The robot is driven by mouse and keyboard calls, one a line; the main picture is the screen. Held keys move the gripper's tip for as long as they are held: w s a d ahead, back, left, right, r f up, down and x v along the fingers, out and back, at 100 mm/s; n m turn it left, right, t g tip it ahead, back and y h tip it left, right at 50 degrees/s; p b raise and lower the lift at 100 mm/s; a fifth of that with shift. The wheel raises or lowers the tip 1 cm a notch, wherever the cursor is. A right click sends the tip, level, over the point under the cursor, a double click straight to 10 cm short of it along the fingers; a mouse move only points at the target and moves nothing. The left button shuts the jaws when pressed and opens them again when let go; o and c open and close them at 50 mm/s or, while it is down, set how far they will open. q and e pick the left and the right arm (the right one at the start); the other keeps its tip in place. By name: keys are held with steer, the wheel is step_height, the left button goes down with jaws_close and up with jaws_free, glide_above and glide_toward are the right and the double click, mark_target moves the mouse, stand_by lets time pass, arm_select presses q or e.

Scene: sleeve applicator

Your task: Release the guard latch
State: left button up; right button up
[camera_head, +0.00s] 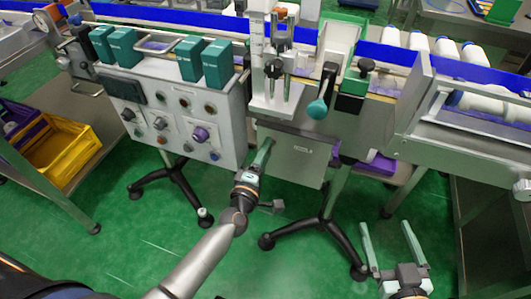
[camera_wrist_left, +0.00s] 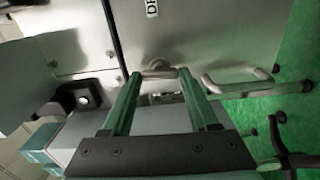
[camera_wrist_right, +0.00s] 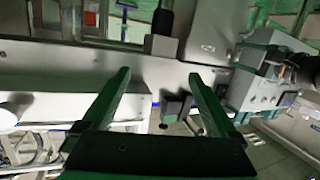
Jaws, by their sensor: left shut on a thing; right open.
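The control box (camera_head: 175,120) with knobs and green blocks stands to the left. A lever with a teal knob (camera_head: 317,108) hangs above the panel. A conveyor with white bottles (camera_head: 445,48) runs at the upper right. A yellow crate (camera_head: 70,150) is at the far left. Black stand feet spread over green floor.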

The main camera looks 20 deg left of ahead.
arm_select(q)
steer(key=shift+n, duration=0.3)
arm_select(e)
steer(key=shift+w+r, duration=0.1)
steer(key=shift+r, duration=0.4)
arm_select(q)
steer(key=o, duration=1.4)
steer(key=s, duration=0.6)
steer(key=s+p, duration=0.1)
steer(key=s, duration=0.5)
steer(key=shift+s+a, duration=0.2)
steer(key=shift+s, duration=0.05)
arm_select(e)
step_height(320, 180, down, 7)
steer(key=s+g, duration=0.2)
steer(key=shift+s+m+g+h, duration=0.35)
steer(key=shift+m+g+h, duration=0.05)
